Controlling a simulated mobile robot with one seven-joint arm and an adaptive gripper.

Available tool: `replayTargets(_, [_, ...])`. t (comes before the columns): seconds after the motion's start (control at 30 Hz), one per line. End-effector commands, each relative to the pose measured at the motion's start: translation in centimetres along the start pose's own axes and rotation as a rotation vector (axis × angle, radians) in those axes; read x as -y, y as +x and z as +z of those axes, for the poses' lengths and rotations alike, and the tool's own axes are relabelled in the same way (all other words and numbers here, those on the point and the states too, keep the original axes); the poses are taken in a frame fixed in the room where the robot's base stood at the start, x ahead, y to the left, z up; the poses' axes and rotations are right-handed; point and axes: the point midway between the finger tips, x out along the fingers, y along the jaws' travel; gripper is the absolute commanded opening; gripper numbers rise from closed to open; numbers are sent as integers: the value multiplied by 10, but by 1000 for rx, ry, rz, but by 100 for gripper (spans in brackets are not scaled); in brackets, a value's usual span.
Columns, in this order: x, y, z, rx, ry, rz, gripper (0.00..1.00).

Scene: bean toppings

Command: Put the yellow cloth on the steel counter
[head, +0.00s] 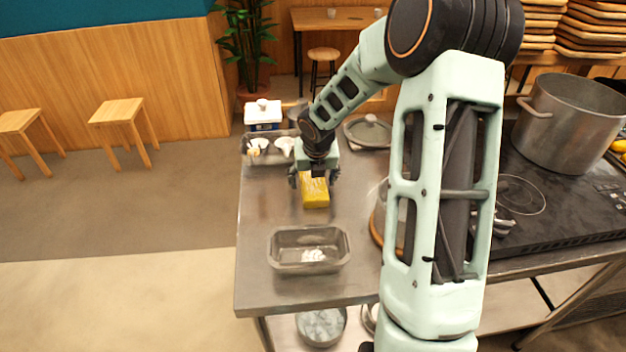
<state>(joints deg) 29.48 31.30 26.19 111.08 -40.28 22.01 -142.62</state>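The yellow cloth (315,194) shows as a folded yellow block below my gripper (314,178), over the steel counter (262,215). My gripper points down, with its dark fingers at the left and right of the cloth's far end. I cannot tell whether the fingers press on the cloth. I also cannot tell whether the cloth rests on the counter or is held just above it. My arm hides part of the counter to the right.
A metal pan (284,264) with white bits stands at the counter's front. A tray with small bowls (285,146), a white-and-blue box (263,115) and a lid (368,132) are at the back. A large pot (568,122) stands on the stove at right. The counter's left side is clear.

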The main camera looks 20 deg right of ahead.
Motion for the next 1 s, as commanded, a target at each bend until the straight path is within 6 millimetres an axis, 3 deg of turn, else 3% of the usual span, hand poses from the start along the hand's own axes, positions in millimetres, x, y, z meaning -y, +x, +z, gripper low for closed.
replayTargets(0.37, [0,-9,2,2,0,0,67])
replayTargets(0.8, [1,-98,3,3,2,-2,67])
replayTargets(1.0, [1,-119,2,1,2,-1,67])
